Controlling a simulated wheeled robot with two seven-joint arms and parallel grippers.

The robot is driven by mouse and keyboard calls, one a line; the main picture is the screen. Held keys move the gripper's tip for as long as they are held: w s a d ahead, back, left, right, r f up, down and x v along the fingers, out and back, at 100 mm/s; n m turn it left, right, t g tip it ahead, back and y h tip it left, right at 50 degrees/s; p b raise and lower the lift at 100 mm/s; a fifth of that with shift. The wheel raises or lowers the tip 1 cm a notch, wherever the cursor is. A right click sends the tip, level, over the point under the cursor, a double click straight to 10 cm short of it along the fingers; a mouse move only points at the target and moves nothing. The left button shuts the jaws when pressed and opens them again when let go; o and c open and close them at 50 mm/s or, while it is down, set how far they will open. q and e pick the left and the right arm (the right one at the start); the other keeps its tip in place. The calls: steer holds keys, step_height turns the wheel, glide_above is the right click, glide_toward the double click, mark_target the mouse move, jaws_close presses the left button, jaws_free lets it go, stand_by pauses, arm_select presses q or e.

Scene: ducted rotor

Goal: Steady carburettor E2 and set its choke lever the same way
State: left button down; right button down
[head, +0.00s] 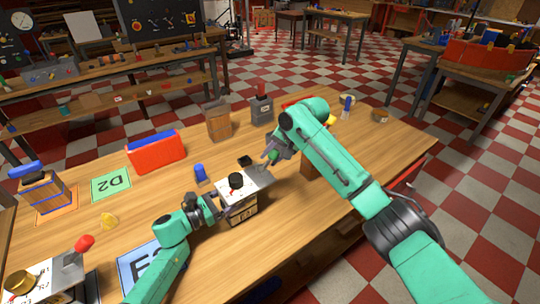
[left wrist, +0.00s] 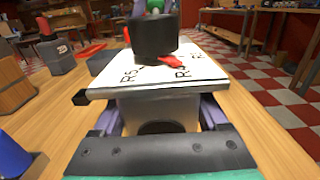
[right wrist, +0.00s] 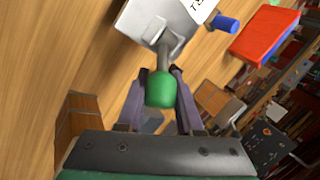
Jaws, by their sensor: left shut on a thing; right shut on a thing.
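A carburettor (head: 240,211), a box with a pale top plate and black knob, stands on the wooden table; its front label is too small to read surely. My left gripper (head: 208,212) is shut on its body from the left; in the left wrist view its body (left wrist: 160,114) sits between the fingers below the plate. A red pointer (left wrist: 172,62) shows under the knob. A lever with a green knob (right wrist: 160,90) sticks out from the plate. My right gripper (head: 270,156) is shut on this green knob, between the fingers in the right wrist view.
Another unit with a red-knobbed lever (head: 84,243) stands at the lower left. A blue mat (head: 126,270), a green D2 mat (head: 111,185), a red box (head: 156,155), a blue peg (head: 200,172) and a wooden crate (head: 218,122) lie around. The table's right end is fairly clear.

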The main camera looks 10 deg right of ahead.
steer(key=shift+w+d+f+m+g+y, duration=0.15)
steer(key=shift+f+m+g+y, duration=0.2)
steer(key=shift+y, duration=0.45)
steer(key=c, duration=0.5)
jaws_free()
steer(key=shift+c, duration=0.2)
steer(key=v, duration=1.2)
arm_select(q)
jaws_free()
